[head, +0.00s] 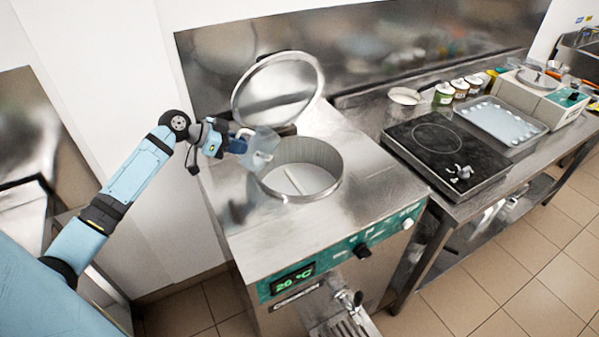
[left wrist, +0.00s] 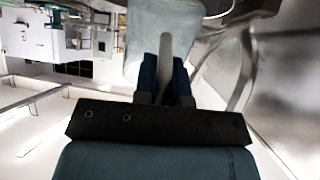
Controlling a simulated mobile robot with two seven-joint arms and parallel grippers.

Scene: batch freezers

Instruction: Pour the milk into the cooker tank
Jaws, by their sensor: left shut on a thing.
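The cooker tank (head: 330,160) is a round metal opening in the steel machine, with its lid (head: 278,92) raised behind it. Its inside looks pale at the bottom, with a light strip across it; I cannot tell whether that is milk. My left gripper (head: 238,143) is shut on the handle of a clear jug (head: 262,150) at the tank's left rim. The jug looks tilted, its lower part over the opening; its contents are unclear. In the left wrist view the dark fingers (left wrist: 166,80) clasp the jug's handle (left wrist: 166,50), and the translucent jug (left wrist: 145,30) lies beyond.
The machine's front panel (head: 293,280) reads about 20 °C, above a tap (head: 350,298). To the right, a steel counter holds a black hob (head: 445,150), a metal tray (head: 507,122), several jars (head: 460,88) and a white scale-like device (head: 540,97). Tiled floor is clear in front.

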